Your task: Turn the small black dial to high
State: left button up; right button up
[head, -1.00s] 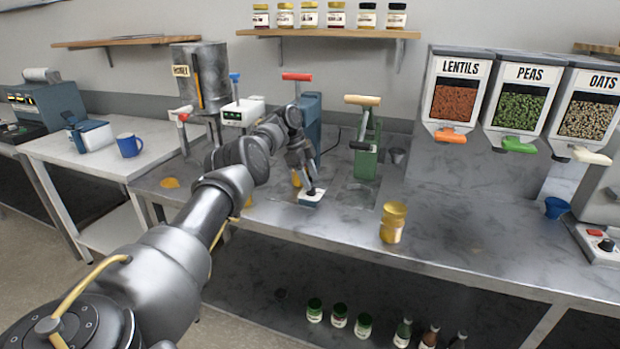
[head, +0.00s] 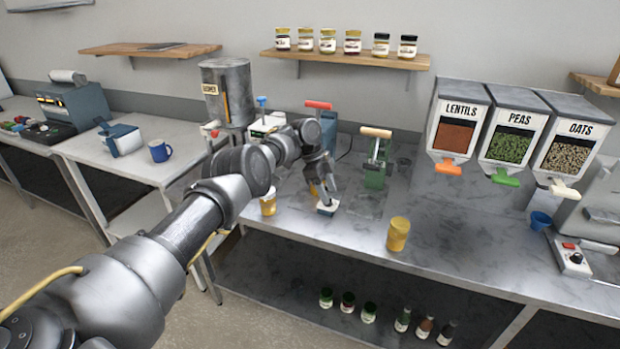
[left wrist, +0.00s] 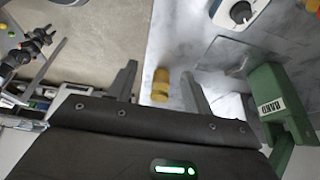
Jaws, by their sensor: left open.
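A small black dial with a pale pointer sits on a white-topped box (head: 327,208) on the metal counter. The dial (left wrist: 241,12) shows clearly at the upper right in the left wrist view; its setting marks cannot be read. A second black knob (head: 576,258) is on an appliance at the far right. My right gripper is out of view.
A green press (head: 376,165) stands right of the box. A yellow jar (head: 398,234) stands near the front edge, and a yellow-filled jar (head: 268,203) is beside my arm. Dispensers (head: 518,122) hang at the right. Counter between the jar and blue cup (head: 541,221) is clear.

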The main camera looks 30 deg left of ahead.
pick_arm(q)
jog(key=shift+s+d+r+p, duration=0.25)
jog(key=shift+s+d+p, duration=0.15)
jog(key=shift+s, duration=0.15)
jog(key=shift+f, duration=0.1)
